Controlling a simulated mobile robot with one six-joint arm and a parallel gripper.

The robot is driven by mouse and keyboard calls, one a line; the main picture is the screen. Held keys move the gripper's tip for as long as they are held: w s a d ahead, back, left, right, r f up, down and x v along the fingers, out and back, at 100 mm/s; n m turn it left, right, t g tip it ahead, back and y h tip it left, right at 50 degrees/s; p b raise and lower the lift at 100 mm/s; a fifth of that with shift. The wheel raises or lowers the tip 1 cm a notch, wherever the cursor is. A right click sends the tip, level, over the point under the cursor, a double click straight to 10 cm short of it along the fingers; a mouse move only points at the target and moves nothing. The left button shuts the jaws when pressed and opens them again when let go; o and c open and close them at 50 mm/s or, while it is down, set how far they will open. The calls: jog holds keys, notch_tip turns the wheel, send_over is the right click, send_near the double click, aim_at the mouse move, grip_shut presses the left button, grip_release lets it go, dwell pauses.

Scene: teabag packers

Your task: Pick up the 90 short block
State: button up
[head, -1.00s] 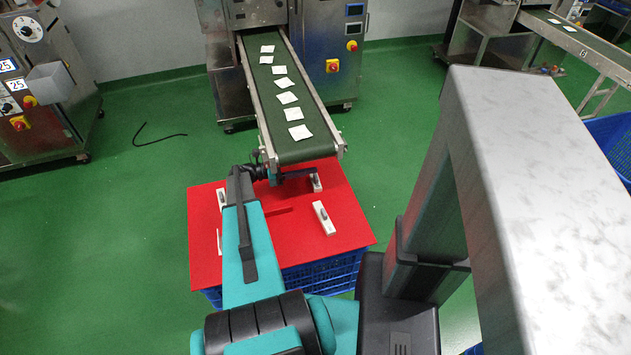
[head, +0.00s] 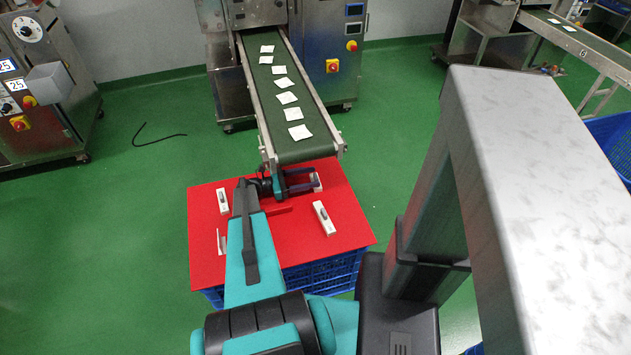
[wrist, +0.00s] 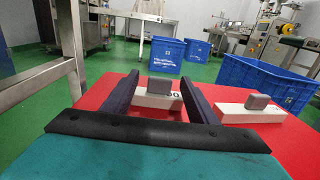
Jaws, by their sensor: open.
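A short white block with a grey grip on top (wrist: 158,99) lies on the red board. Dark printing that reads partly as "90" shows on its face, half hidden by a finger. It also shows in the head view at the board's far right (head: 318,180). My gripper (head: 308,180) is open and low over the board, its dark fingers pointing right. In the wrist view its fingers (wrist: 160,86) stand on either side of the block, with the block near the tips. I cannot tell whether either finger touches it.
The red board (head: 350,236) lies on a blue crate (head: 325,277). Another white block (head: 324,218) lies nearer on the right; two more (head: 222,200) (head: 221,242) lie on the left. The conveyor end (head: 305,152) hangs over the board's far edge, close to my gripper.

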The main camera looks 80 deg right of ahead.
dwell(0.3)
jog(key=shift+x, duration=3.1)
jog(key=c, duration=1.2)
jog(key=shift+a+r, duration=0.1)
jog(key=shift+w+a+r, duration=0.15)
jog(key=shift+w+r, duration=0.25)
jog(key=shift+w, duration=0.05)
jog(key=w+a+r, duration=0.1)
jog(key=w+r, duration=0.1)
jog(key=w, duration=0.2)
jog(key=w+a+r, duration=0.2)
jog(key=w, duration=0.2)
jog(key=w+a+r, duration=0.2)
jog(key=w+r, duration=0.1)
jog(key=w, duration=0.1)
